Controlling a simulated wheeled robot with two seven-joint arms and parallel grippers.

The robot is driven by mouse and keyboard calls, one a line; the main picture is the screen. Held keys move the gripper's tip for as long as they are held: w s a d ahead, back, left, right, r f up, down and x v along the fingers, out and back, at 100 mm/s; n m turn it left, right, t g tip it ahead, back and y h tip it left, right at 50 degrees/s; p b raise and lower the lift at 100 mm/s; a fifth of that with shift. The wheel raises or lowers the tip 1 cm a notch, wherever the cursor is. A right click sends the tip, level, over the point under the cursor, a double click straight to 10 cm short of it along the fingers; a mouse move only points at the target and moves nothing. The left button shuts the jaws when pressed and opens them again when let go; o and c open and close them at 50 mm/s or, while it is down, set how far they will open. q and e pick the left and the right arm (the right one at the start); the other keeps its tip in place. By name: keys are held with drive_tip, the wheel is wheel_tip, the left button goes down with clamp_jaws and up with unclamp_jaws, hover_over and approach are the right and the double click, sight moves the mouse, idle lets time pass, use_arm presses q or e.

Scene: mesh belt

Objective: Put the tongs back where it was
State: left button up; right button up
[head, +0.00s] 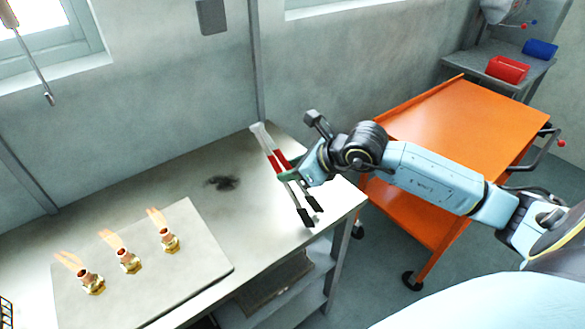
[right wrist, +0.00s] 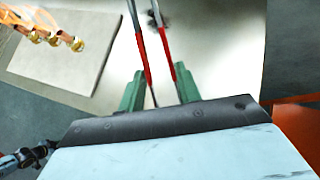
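The tongs have red grips, a pale far end and dark ends nearer me. They show in the head view (head: 277,162) at the right end of the steel bench. My right gripper (head: 289,177) has its green fingers closed around the two arms. The right wrist view shows the red tong arms (right wrist: 140,55) between the green fingers (right wrist: 160,92). The tongs appear held above the bench; the exact gap is hard to tell. My left gripper does not show.
The steel bench (head: 180,170) carries a dark smudge (head: 222,183) and a pale plate (head: 190,262) with three brass fittings (head: 128,260), each with an orange flame-like top. An orange cart (head: 450,120) stands at right. A hanging rod tool (head: 35,65) is at upper left.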

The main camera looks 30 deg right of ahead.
drive_tip(key=shift+f, duration=0.35)
drive_tip(key=o, duration=0.5)
drive_tip(key=shift+o, duration=0.2)
drive_tip(key=shift+r, duration=0.1)
